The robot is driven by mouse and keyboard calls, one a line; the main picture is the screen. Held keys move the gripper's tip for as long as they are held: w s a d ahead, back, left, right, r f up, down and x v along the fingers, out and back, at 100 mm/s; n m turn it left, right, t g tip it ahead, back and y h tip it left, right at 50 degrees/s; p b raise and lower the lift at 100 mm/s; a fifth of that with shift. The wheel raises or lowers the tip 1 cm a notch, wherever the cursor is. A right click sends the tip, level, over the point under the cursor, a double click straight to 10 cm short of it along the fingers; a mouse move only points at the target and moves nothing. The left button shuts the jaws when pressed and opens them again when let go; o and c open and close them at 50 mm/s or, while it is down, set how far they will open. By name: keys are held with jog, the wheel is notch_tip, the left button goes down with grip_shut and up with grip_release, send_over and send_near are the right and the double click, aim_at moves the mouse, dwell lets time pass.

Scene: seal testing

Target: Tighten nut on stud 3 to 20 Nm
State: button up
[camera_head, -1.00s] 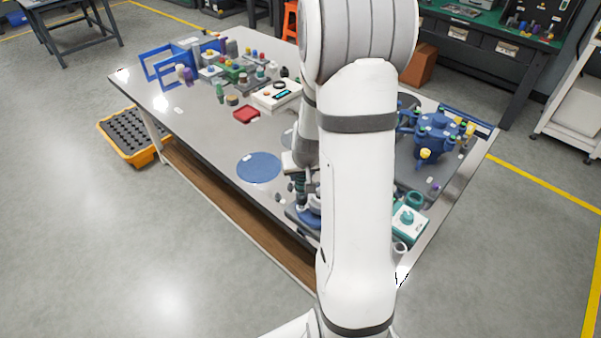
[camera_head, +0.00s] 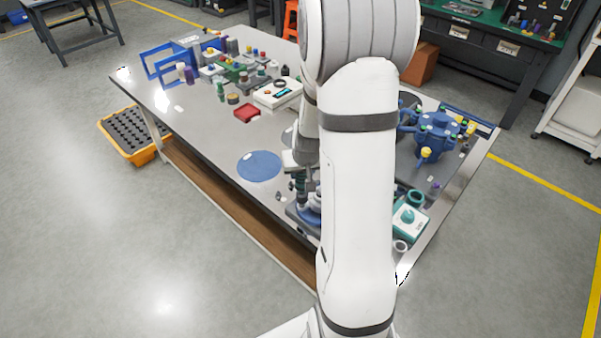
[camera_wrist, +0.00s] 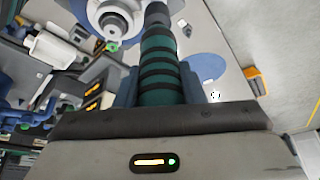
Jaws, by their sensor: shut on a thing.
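In the wrist view my gripper (camera_wrist: 159,92) is shut around a teal handle with black rings (camera_wrist: 158,52), one finger on each side. A dark narrower end (camera_wrist: 157,14) extends beyond the handle at the top. Beside it is a round pale and blue part with a dark centre (camera_wrist: 117,22). In the head view the handle (camera_head: 300,180) is small, just left of my arm, above a blue-grey fixture (camera_head: 304,216) at the table's near edge. My arm hides much of this fixture. I cannot make out stud 3, its nut, or whether the tool touches one.
A blue disc (camera_head: 259,166) lies on the table (camera_head: 200,125) left of my arm. A blue multi-port vessel (camera_head: 434,134) and a teal-white device (camera_head: 409,219) stand right. A white meter (camera_head: 279,94) and red tray (camera_head: 246,113) are farther back. An orange crate (camera_head: 127,150) is on the floor.

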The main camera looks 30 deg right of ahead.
jog(key=shift+f+b, duration=1)
jog(key=shift+b, duration=0.15)
dwell(1.4)
jog(key=shift+r+p, duration=1.9)
jog(key=shift+r, duration=0.65)
